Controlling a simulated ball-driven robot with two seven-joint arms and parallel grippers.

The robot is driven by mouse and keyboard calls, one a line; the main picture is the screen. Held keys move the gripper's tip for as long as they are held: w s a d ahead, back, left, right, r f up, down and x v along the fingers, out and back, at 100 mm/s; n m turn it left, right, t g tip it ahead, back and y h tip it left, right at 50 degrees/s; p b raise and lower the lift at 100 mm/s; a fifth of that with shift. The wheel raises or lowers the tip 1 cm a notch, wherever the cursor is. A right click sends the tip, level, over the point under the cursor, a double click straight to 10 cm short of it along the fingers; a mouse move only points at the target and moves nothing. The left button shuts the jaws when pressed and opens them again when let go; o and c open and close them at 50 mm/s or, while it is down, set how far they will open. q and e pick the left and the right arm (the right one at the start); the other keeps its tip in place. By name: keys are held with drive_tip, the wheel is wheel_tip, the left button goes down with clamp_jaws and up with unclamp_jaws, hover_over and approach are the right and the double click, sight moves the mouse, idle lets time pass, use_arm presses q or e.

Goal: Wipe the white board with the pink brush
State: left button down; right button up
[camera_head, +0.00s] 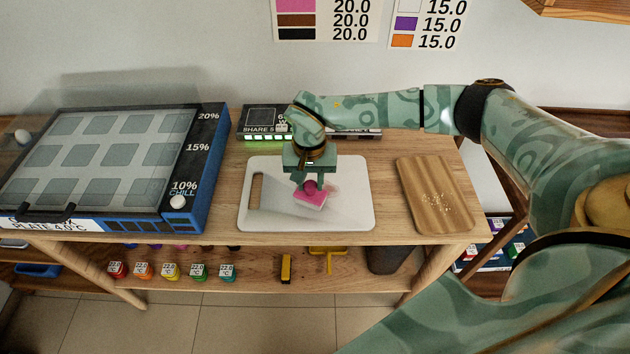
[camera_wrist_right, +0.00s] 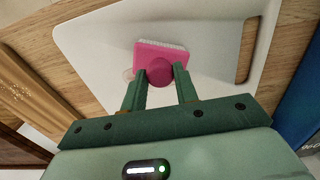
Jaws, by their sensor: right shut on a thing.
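The white board (camera_head: 350,213) lies on the wooden table, with a slot handle at its left end in the head view. It fills much of the right wrist view (camera_wrist_right: 100,45). The pink brush (camera_head: 309,199) has a round knob and pale bristles. My right gripper (camera_head: 311,183) is shut on the knob of the pink brush, over the middle of the board. The right wrist view shows the brush (camera_wrist_right: 160,62) between the two green fingers (camera_wrist_right: 160,80). I cannot tell whether the bristles touch the board. My left gripper is not in view.
A blue-framed cold plate box (camera_head: 205,150) stands left of the board. A wooden tray (camera_head: 423,180) with pale crumbs lies to the right. A dark device (camera_head: 262,120) stands behind. Several coloured small containers (camera_head: 170,271) sit on the lower shelf.

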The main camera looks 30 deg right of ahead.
drive_tip(key=b, duration=0.3)
hover_over(311, 177)
drive_tip(key=s, duration=0.1)
drive_tip(key=shift+a+f, duration=0.2)
drive_tip(key=shift+a, duration=0.1)
drive_tip(key=shift+w+d+r+b, duration=0.2)
drive_tip(key=shift+w+d+b, duration=0.15)
drive_tip(key=shift+w, duration=0.15)
drive_tip(key=shift+r, duration=0.1)
wheel_tip(311, 177, up, 6)
drive_tip(key=p, duration=0.4)
wheel_tip(311, 177, up, 3)
drive_tip(key=shift+a+p, duration=0.1)
drive_tip(key=shift+p, duration=1.05)
